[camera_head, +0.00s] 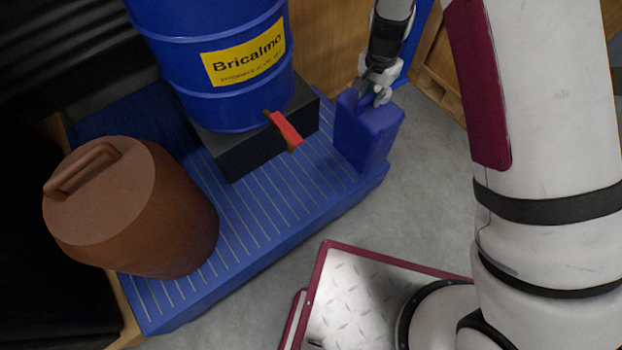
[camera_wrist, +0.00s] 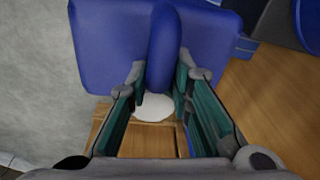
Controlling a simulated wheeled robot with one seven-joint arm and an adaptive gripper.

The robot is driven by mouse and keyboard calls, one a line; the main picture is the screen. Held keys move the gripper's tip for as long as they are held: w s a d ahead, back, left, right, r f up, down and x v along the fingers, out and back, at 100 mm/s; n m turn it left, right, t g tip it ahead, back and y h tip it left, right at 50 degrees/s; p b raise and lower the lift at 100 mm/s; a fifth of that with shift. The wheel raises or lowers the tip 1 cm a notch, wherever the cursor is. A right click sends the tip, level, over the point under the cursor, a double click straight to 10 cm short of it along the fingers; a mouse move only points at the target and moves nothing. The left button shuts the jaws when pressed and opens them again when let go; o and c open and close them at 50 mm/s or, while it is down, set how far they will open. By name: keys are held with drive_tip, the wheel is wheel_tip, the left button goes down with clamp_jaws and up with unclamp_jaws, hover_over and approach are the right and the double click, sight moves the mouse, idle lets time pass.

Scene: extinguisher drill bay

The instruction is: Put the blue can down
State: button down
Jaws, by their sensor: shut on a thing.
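The blue can (camera_head: 366,132) is a boxy jerrycan with a handle on top, at the right end of the blue slatted platform (camera_head: 262,208) in the head view. My gripper (camera_head: 376,94) is above it, shut on its handle. In the wrist view the handle (camera_wrist: 164,45) of the blue can (camera_wrist: 100,45) runs between the two fingers of my gripper (camera_wrist: 162,76). A white round cap (camera_wrist: 153,107) shows below the handle. The can's underside is hidden, so I cannot tell whether it touches the platform.
A brown lidded container (camera_head: 150,215) sits at the platform's left. Bare grey floor (camera_head: 425,190) lies right of the platform. Wooden pallets (camera_head: 438,75) stand behind.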

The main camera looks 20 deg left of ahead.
sight(357, 97)
drive_tip(key=a, duration=0.1)
drive_tip(key=a+b, duration=0.1)
drive_tip(key=a, duration=0.1)
drive_tip(key=shift+w+a+f, duration=0.2)
drive_tip(key=shift+w+a, duration=0.1)
drive_tip(key=shift+w, duration=0.1)
wheel_tip(357, 97, down, 10)
drive_tip(key=b, duration=0.2)
drive_tip(key=shift+b, duration=0.4)
drive_tip(key=c, duration=1.4)
unclamp_jaws()
drive_tip(key=shift+s, duration=0.15)
drive_tip(key=shift+c, duration=0.2)
drive_tip(key=r+p, duration=0.1)
drive_tip(key=r, duration=0.3)
drive_tip(key=s+r+p, duration=0.1)
drive_tip(key=r, duration=0.3)
drive_tip(key=r+p, duration=0.1)
drive_tip(key=r, duration=0.3)
drive_tip(key=shift+s, duration=0.25)
